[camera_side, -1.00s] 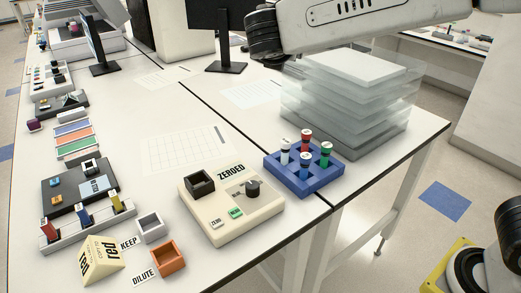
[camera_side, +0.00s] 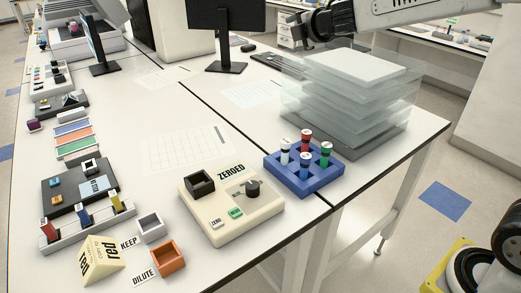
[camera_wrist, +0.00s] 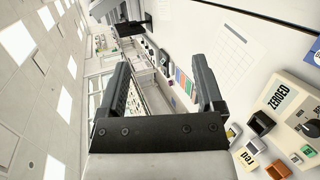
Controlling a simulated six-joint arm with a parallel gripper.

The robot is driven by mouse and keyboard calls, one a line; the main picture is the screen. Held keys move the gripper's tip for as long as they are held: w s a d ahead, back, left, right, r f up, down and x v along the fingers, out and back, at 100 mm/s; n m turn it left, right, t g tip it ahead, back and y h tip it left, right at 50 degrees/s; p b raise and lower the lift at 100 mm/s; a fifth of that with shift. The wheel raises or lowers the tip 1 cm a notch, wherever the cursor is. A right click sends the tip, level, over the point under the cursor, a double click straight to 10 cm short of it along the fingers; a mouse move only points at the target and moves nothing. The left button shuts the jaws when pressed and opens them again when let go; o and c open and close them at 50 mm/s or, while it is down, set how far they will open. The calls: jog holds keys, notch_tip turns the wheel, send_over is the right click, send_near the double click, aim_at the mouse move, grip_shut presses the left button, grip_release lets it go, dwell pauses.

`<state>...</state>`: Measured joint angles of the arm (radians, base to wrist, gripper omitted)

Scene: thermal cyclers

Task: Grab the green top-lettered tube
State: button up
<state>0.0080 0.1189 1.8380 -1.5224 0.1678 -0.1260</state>
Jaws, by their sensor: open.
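The green tube (camera_side: 326,151) stands upright in the blue rack (camera_side: 272,167), at the rack's right corner. It has a pale top; any letter on it is too small to read. A red tube (camera_side: 305,140), a white tube (camera_side: 285,151) and a blue tube (camera_side: 305,162) stand in the same rack. My gripper (camera_wrist: 160,62) shows in the wrist view with its two dark fingers wide apart and nothing between them. It is well away from the rack. The tubes are not clearly seen in the wrist view.
A stack of clear trays (camera_side: 345,100) stands right behind the rack. A cream device marked ZEROED (camera_side: 235,215) is at its left, also in the wrist view (camera_wrist: 290,110). Monitors (camera_side: 227,30) stand at the back.

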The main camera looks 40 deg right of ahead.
jog(key=s+d+m+y, duration=0.4)
jog(key=d+y, duration=0.1)
jog(key=m+g+y, duration=0.3)
jog(key=m+y, duration=0.3)
send_over(331, 145)
jog(key=s+d, duration=0.3)
jog(key=f, duration=2.6)
jog(key=shift+s+f, duration=0.1)
jog(key=shift+s, duration=0.15)
jog(key=shift+a, duration=0.1)
jog(key=shift+x, duration=1.3)
jog(key=shift+x, duration=2.6)
jog(key=shift+s, duration=0.1)
